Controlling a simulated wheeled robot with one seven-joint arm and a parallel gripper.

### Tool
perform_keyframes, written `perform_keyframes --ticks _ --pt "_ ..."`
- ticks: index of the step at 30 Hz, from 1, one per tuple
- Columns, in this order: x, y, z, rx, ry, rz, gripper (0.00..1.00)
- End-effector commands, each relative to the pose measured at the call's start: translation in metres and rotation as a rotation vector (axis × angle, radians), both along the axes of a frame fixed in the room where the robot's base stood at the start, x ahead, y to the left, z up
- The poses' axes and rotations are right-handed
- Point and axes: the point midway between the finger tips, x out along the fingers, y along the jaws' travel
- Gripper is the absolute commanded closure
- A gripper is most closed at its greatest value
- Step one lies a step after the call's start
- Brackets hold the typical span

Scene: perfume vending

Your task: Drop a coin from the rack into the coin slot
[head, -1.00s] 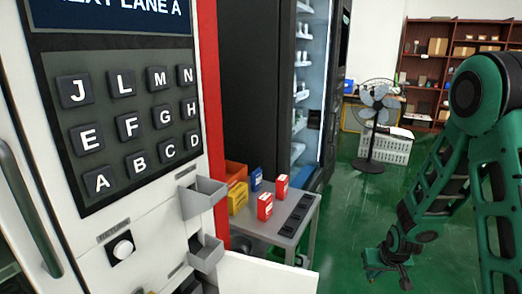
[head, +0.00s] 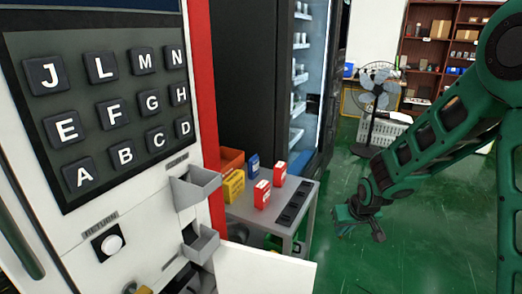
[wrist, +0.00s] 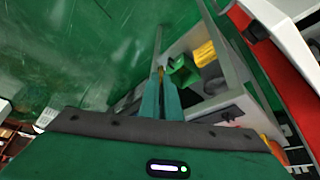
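The vending machine front (head: 60,225) fills the left of the head view, with lettered black keys. Two grey open trays (head: 196,187) stick out of its right side, one above the other. A small label is near the upper tray, too blurred to read; I cannot make out the coin slot. A black slotted rack (head: 293,202) lies on the grey table (head: 262,220); no coins can be told in it. My gripper (head: 357,212) hangs right of the table, apart from it. In the wrist view its fingers (wrist: 161,80) are together; a small brownish speck shows at their tips, unclear whether held.
Two red boxes (head: 262,195), a yellow box (head: 233,186) and a blue box (head: 253,165) stand on the table. A white panel (head: 265,272) juts out in front of it. A fan (head: 374,95) and a white crate (head: 392,127) stand behind. Green floor is open to the right.

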Motion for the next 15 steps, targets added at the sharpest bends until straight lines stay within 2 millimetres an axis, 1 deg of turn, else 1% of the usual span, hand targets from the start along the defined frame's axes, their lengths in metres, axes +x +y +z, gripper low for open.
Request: perform_keyframes --ticks 1,2,3,8,9,11,12,14,15 --pt "0.002 0.020 0.022 0.004 -0.019 0.043 1.00" --pt "0.002 0.031 0.032 0.006 -0.023 0.068 1.00" --pt "0.001 0.045 0.047 0.008 -0.032 0.104 1.00" --pt "-0.011 0.098 0.107 0.019 -0.063 0.250 1.00" --pt "-0.016 0.111 0.123 0.023 -0.071 0.289 1.00" --pt "-0.025 0.128 0.146 0.029 -0.081 0.346 1.00" --pt "-0.031 0.140 0.162 0.034 -0.089 0.387 1.00" --pt "-0.043 0.156 0.184 0.041 -0.100 0.447 1.00" --pt "-0.051 0.167 0.200 0.046 -0.107 0.488 1.00"
